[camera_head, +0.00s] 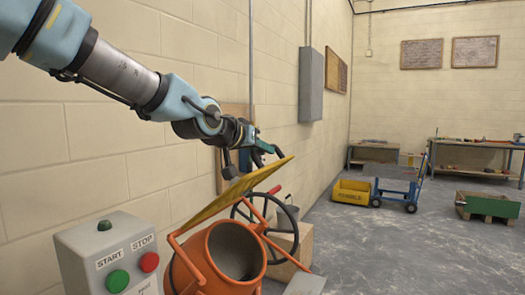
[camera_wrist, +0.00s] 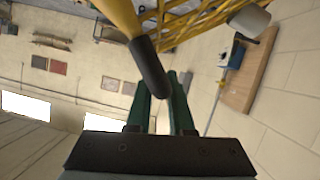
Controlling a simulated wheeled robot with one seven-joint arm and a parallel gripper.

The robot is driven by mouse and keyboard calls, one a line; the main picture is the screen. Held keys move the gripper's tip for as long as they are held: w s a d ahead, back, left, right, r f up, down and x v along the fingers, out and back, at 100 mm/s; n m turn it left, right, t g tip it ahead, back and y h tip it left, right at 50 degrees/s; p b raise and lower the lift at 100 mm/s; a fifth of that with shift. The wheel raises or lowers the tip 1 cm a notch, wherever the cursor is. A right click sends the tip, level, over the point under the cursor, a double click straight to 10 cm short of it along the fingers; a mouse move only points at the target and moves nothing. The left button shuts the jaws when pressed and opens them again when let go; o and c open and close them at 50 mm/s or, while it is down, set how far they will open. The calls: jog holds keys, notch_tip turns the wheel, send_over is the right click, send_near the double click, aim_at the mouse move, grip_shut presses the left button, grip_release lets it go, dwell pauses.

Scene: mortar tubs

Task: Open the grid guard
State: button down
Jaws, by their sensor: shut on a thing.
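The grid guard (camera_head: 232,192) is a yellow panel, raised at a steep slant above the orange mixer drum (camera_head: 232,255) in the head view. The drum's mouth shows open below it. In the wrist view, the guard's yellow grid (camera_wrist: 205,22) crosses the top, and a yellow bar ends in a black handle (camera_wrist: 148,66). My gripper (camera_head: 264,150) is at the guard's raised end. Its green fingers (camera_wrist: 163,98) are shut on the black handle in the wrist view. The exact contact is partly hidden.
A control box (camera_head: 112,258) with green and red buttons stands at front left. A dark handwheel (camera_head: 284,228) is beside the drum. A grey wall cabinet (camera_head: 311,84) hangs behind. Yellow tub (camera_head: 351,192), blue cart (camera_head: 398,190) and green tub (camera_head: 488,205) stand farther right; the floor between is clear.

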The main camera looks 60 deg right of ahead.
jog(key=c, duration=0.8)
grip_release()
jog(key=shift+w, duration=0.1)
jog(key=shift+a, duration=0.1)
jog(key=b+v, duration=0.1)
jog(key=v, duration=0.6)
jog(key=shift+w+f, duration=0.1)
jog(key=shift+w, duration=0.05)
jog(key=shift+v, duration=1.3)
jog(key=shift+a+r, duration=0.2)
jog(key=shift+a, duration=0.3)
